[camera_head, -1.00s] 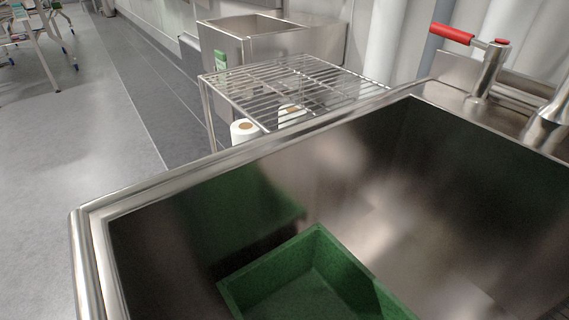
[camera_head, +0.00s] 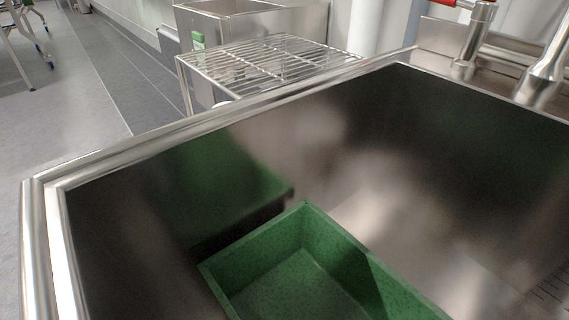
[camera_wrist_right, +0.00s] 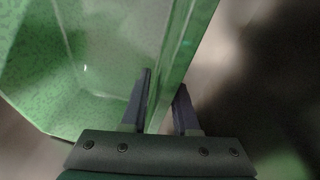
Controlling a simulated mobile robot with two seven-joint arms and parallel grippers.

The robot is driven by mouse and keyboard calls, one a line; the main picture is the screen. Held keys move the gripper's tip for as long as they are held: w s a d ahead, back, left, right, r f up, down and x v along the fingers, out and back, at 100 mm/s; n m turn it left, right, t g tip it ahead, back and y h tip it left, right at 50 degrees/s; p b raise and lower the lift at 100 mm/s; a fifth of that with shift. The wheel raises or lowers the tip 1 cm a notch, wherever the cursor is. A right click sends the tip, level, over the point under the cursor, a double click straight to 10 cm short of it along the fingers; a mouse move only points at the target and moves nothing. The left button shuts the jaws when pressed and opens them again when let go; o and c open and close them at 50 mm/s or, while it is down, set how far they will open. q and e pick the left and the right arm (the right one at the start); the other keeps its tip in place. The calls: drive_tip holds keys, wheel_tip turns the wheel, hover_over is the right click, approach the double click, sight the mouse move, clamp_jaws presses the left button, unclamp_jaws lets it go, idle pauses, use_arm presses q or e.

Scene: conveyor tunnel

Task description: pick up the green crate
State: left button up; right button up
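The green crate (camera_head: 312,226) sits low inside a deep stainless-steel basin, at the bottom of the head view. It is open-topped and looks empty where I see inside; its near part is cut off by the frame. In the right wrist view the crate (camera_wrist_right: 108,60) fills the left side. My right gripper (camera_wrist_right: 165,80) straddles one crate wall, with one finger on the inner side and one on the outer side. A gap seems to show beside the wall, so the fingers look open. Neither gripper shows in the head view.
The steel basin's rim (camera_head: 130,165) and high walls surround the crate. A wire rack (camera_head: 265,60) stands just beyond the rim, with a steel cabinet (camera_head: 255,25) behind it. Metal fittings (camera_head: 474,40) stand at the upper right. Open grey floor (camera_head: 75,100) lies at left.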

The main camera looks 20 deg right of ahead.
clamp_jaws()
idle(1.0)
